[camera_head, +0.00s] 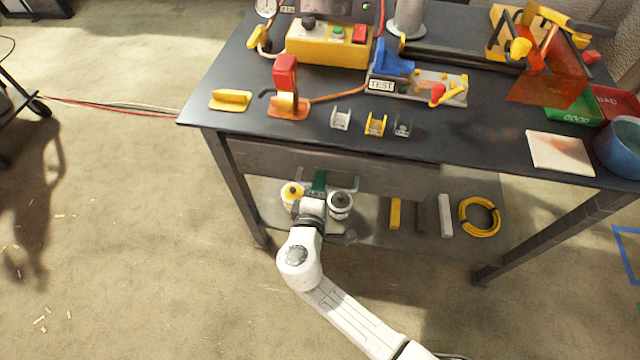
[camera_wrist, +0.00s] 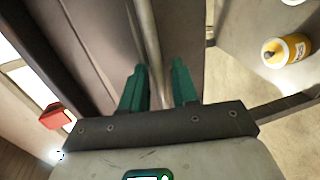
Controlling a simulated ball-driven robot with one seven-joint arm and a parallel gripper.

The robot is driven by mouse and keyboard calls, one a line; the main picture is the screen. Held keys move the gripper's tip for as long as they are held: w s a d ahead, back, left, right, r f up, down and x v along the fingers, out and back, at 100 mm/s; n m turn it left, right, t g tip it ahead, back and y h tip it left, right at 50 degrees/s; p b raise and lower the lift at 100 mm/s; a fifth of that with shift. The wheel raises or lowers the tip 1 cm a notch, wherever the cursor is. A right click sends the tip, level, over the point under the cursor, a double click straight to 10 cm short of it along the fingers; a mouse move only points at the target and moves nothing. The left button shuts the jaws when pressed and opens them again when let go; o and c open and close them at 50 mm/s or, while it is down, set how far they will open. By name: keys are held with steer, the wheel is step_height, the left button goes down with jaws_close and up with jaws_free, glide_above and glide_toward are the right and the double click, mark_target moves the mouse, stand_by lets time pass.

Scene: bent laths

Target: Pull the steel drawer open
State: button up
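The steel drawer (camera_head: 390,178) is a grey front panel under the dark tabletop, and it looks shut. Its handle is a pale metal bar, partly hidden by my gripper in the head view. In the wrist view the handle bar (camera_wrist: 147,40) runs up between the two green fingers of my gripper (camera_wrist: 158,85). My gripper is open, with one finger on each side of the bar and a gap visible on the right side. In the head view my gripper (camera_head: 320,182) is at the drawer front, left of its middle.
The workbench (camera_head: 300,140) carries a yellow control box (camera_head: 325,50), small brackets and a white pad (camera_head: 560,152). On the lower shelf are a yellow-topped can (camera_head: 291,192), a white can (camera_head: 340,203), bars and a yellow cable coil (camera_head: 480,232). The floor before the bench is clear.

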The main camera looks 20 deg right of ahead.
steer(key=shift+w+d, duration=0.15)
jaws_close()
stand_by(0.5)
